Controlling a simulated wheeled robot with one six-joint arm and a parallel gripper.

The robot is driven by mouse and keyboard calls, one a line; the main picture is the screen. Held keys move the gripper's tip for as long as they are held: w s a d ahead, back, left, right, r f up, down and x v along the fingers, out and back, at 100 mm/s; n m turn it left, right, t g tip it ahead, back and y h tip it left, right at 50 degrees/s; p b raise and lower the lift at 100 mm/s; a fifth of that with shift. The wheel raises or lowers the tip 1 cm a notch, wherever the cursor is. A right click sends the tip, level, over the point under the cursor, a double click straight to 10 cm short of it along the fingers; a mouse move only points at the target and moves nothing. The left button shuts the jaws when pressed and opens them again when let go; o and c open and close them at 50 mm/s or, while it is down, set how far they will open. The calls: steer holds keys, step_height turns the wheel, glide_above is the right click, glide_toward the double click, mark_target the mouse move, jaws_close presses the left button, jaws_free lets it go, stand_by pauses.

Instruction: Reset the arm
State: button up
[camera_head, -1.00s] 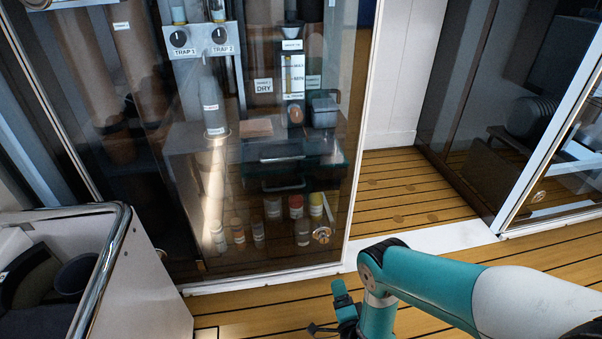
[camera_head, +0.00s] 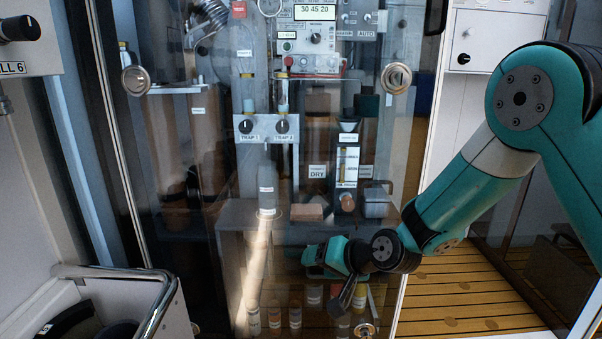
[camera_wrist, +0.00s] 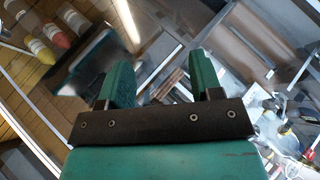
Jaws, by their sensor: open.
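My arm, teal with dark joints and a grey band, comes in from the right in the head view. It bends down and left to my gripper (camera_head: 328,262), which is in front of the glass-fronted cabinet (camera_head: 225,225), at about the height of its lower shelf. In the wrist view my gripper (camera_wrist: 161,84) shows two teal fingers spread apart with nothing between them. Whether it touches the glass cannot be told.
Behind the glass are knobs (camera_head: 263,126), a control panel (camera_head: 318,38) and several small bottles (camera_head: 295,318). Round handles (camera_head: 396,78) sit on the doors. A metal-railed bin (camera_head: 160,305) stands at lower left. Wooden floor (camera_head: 450,290) shows at lower right.

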steer(key=s+d+r+n+g+h, duration=0.1)
steer(key=s+d+r+n+g, duration=0.25)
steer(key=s+r, duration=0.75)
steer(key=s+d+r+n+g+h, duration=0.2)
steer(key=s+d, duration=0.2)
steer(key=s, duration=0.6)
steer(key=s+d+r+n+g+h, duration=0.1)
steer(key=s+d+n+g, duration=0.15)
steer(key=s, duration=0.75)
step_height(320, 180, up, 35)
steer(key=t+p, duration=0.1)
steer(key=p, duration=3.3)
steer(key=shift+w+d+p, duration=0.25)
steer(key=shift+p, duration=0.1)
steer(key=shift+c, duration=0.4)
